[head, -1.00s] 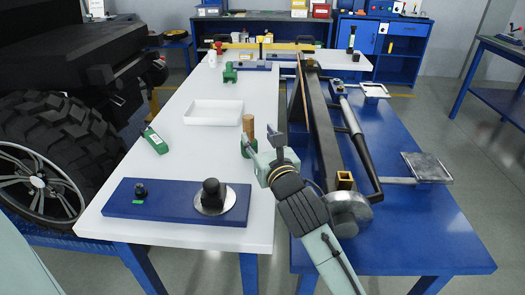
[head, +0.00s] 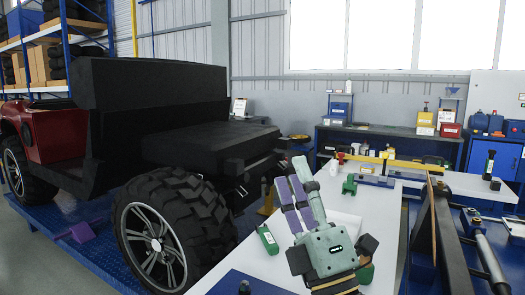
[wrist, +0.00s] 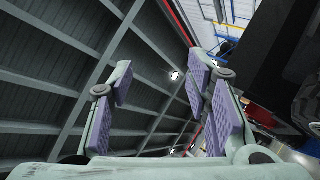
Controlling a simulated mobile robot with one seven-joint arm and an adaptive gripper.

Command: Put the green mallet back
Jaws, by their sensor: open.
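The green mallet (head: 366,273) is mostly hidden behind my gripper's body in the head view. Only a piece of its green head shows at the right of the wrist, over the white table. My gripper (head: 292,172) is raised above the table with its purple-padded fingers pointing up. In the wrist view my gripper (wrist: 160,75) is open, with nothing between the fingers and the ceiling beyond them. The mallet is not in the wrist view.
A green labelled box (head: 267,240) and a small green block-like tool (head: 349,184) stand on the white table (head: 285,268). A white tray (head: 345,226) is partly behind my gripper. A large black tyre (head: 175,225) stands close at the left.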

